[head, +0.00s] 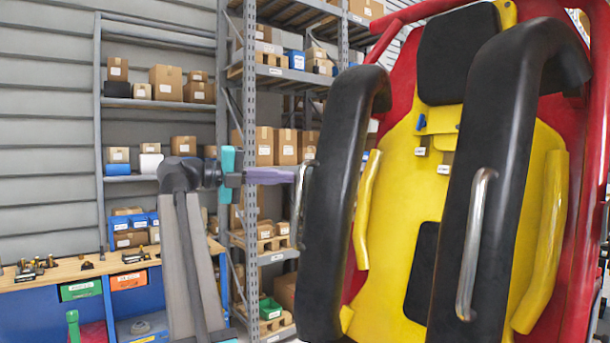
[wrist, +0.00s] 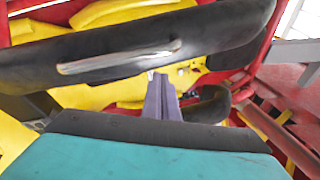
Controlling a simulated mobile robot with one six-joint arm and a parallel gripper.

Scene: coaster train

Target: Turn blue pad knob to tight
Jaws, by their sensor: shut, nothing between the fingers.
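A small blue knob (head: 420,122) sits on the upper part of the yellow seat back (head: 400,200), below the black headrest pad (head: 455,55). White labels (head: 421,152) hang just below it. My gripper (head: 294,176) has purple fingers pressed together, empty, pointing right at the left black restraint bar (head: 335,220). Its tip is level with the top of that bar's metal handle; I cannot tell if it touches. In the wrist view the shut fingers (wrist: 158,78) reach up to the lower edge of a black bar (wrist: 130,45). I cannot make out the knob there.
A second black restraint bar (head: 500,170) with a metal handle (head: 475,245) stands to the right. The two bars stand in front of the seat, with a gap between them. Shelving with boxes (head: 275,145) and a workbench (head: 70,270) are at the left and behind.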

